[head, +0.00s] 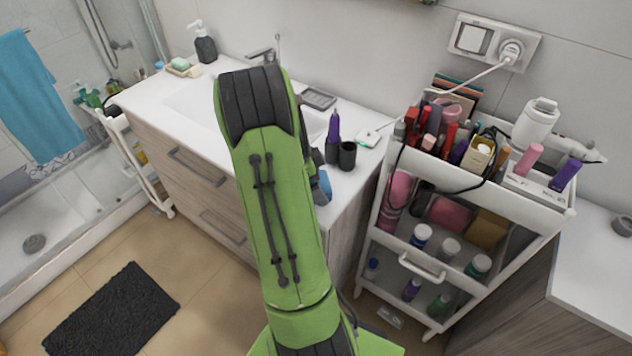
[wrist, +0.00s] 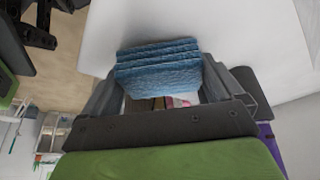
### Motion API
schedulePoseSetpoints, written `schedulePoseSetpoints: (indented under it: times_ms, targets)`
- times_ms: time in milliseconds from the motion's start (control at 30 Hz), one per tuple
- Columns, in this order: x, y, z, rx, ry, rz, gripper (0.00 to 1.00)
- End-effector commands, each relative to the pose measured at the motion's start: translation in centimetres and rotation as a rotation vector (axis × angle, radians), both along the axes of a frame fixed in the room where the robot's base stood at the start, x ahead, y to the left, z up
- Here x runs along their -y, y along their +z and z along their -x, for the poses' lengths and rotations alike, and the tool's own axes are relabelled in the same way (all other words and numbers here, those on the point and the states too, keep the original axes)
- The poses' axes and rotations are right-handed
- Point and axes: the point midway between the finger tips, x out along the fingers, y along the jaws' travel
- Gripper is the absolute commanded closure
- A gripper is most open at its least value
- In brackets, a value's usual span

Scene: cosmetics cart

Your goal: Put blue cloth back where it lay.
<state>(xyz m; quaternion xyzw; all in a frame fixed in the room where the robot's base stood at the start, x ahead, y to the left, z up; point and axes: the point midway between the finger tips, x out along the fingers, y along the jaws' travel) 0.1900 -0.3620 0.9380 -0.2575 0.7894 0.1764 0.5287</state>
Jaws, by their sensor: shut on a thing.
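The blue cloth (wrist: 158,66) is a folded, layered textured stack in the wrist view. It sits between the two fingers of my gripper (wrist: 162,78), which is shut on it. A white surface lies beyond the cloth; I cannot tell whether the cloth touches it. In the head view my green arm hides most of the gripper. A small blue patch of the cloth (head: 322,187) shows at the arm's right side, by the front edge of the white washbasin counter (head: 345,182).
A dark cup (head: 347,155) and a purple-topped item (head: 333,135) stand on the counter near my arm. A white cart (head: 480,175) full of cosmetics stands to the right. A soap dispenser (head: 203,44) is at the back left. A turquoise towel (head: 25,95) hangs far left.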

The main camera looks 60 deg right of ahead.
Motion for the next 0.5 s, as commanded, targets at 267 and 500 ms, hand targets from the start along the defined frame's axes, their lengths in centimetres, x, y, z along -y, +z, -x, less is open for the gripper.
schedulePoseSetpoints:
  times_ms: [267,500]
  targets:
    - [0.0,-0.2,0.0,0.000,0.001,0.000,0.00]
    - [-0.2,1.3,-0.5,0.003,0.005,0.005,0.00]
